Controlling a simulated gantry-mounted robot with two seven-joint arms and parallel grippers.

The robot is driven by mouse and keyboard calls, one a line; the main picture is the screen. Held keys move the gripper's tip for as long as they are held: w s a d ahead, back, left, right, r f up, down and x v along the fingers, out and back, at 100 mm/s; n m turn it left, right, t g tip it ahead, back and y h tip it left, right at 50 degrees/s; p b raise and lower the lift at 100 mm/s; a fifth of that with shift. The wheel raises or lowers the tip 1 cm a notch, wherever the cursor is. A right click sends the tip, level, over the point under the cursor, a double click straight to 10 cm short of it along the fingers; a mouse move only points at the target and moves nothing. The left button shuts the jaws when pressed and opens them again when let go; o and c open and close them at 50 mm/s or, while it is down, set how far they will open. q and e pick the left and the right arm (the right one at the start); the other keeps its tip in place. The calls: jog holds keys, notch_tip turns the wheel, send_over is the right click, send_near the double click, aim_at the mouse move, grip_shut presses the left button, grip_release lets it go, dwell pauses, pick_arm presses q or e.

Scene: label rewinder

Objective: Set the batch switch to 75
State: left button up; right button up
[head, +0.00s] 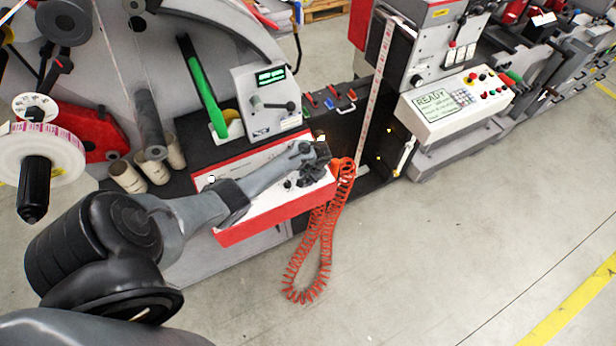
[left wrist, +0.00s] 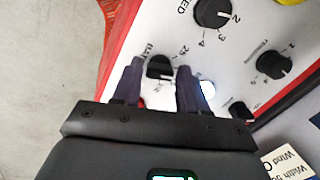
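The batch switch (left wrist: 160,67) is a small black knob on a white panel, in the left wrist view. A partly covered label beside it seems to read BATCH, and 25 stands at its right. Its setting cannot be read clearly. My left gripper (left wrist: 159,73) is open, with one dark finger on each side of the knob; whether they touch it I cannot tell. In the head view the left gripper (head: 318,160) is over the right end of the red-edged control panel (head: 262,210) and hides the switch there. My right gripper is not in view.
Other black knobs sit close by: the speed knob (left wrist: 212,13), the tension knob (left wrist: 273,66) and a lower knob (left wrist: 240,112). A coiled red hose (head: 318,250) hangs at the panel's right end. The floor in front is clear.

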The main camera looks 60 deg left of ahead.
pick_arm(q)
jog(key=c, duration=0.7)
jog(key=shift+m, duration=0.3)
jog(key=m+p, duration=0.1)
jog(key=m, duration=0.2)
jog(key=shift+d+m+y+p, duration=0.1)
jog(key=shift+m+y+p, duration=0.3)
jog(key=shift+m, duration=1.8)
jog(key=o, duration=1)
jog(key=shift+o, duration=0.2)
